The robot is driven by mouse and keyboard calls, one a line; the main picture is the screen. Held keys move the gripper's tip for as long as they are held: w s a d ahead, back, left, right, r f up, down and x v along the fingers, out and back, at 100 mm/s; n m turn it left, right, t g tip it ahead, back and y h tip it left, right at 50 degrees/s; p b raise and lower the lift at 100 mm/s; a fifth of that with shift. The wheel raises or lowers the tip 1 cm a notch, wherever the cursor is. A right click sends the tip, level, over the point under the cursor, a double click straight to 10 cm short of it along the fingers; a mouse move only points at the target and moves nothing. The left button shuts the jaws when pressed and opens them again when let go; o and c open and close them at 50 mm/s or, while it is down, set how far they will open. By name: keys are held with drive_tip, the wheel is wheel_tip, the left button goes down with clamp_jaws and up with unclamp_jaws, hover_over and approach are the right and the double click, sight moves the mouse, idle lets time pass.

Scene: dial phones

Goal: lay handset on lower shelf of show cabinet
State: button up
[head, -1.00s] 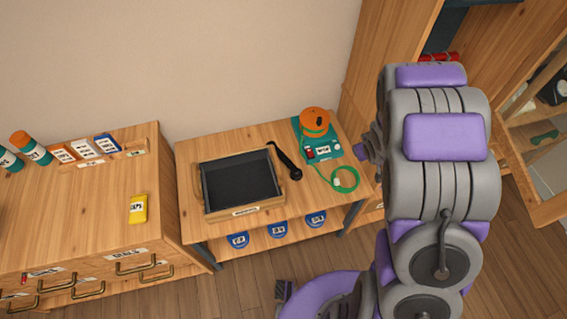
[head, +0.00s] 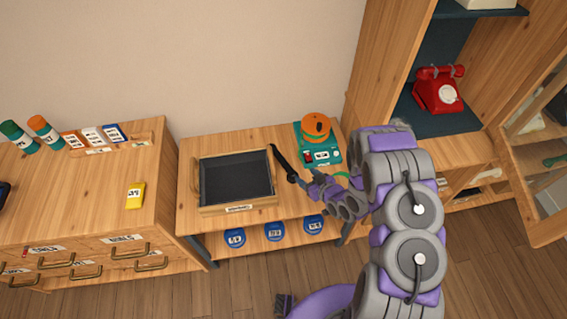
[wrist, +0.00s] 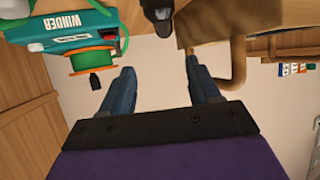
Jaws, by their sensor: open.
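The black handset (head: 284,164) lies slanted against the right side of the tray on the small table. A black end, likely the handset (wrist: 157,10), shows at the top of the wrist view. My gripper (head: 305,180) is near the handset's lower end, and its jaws (wrist: 160,72) are apart with nothing between them. I cannot tell whether it touches the handset. The show cabinet (head: 378,75) stands at the right, its glass door swung open. Its dark lower shelf (head: 408,118) holds a red dial phone (head: 438,90); the upper shelf (head: 470,13) is partly cut off.
The dark-lined tray (head: 237,208) stands left of the handset. A teal winder (head: 322,155) with an orange spool is close behind my gripper. The open cabinet door (head: 512,165) stands out at the right. A drawer chest (head: 90,205) is at the left.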

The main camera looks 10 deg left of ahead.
drive_tip(key=b, duration=0.2)
approach(283, 160)
drive_tip(key=shift+x, duration=1.05)
drive_tip(key=shift+w+f, duration=0.3)
drive_tip(key=shift+w, duration=0.2)
drive_tip(key=shift+w+a+f+b, duration=0.15)
drive_tip(key=shift+w+a+b, duration=0.05)
drive_tip(key=shift+a+b, duration=0.2)
drive_tip(key=x, duration=0.2)
drive_tip(key=b+x, duration=0.1)
drive_tip(key=shift+w+a+f, duration=0.1)
drive_tip(key=shift+a, duration=0.45)
drive_tip(key=shift+w+a+f+b, duration=0.15)
drive_tip(key=shift+w+b, duration=0.15)
drive_tip(key=shift+w, duration=0.15)
drive_tip(key=shift+d, duration=0.2)
drive_tip(key=shift+a, duration=0.25)
drive_tip(key=c, duration=0.7)
drive_tip(key=shift+d, duration=0.15)
clamp_jaws()
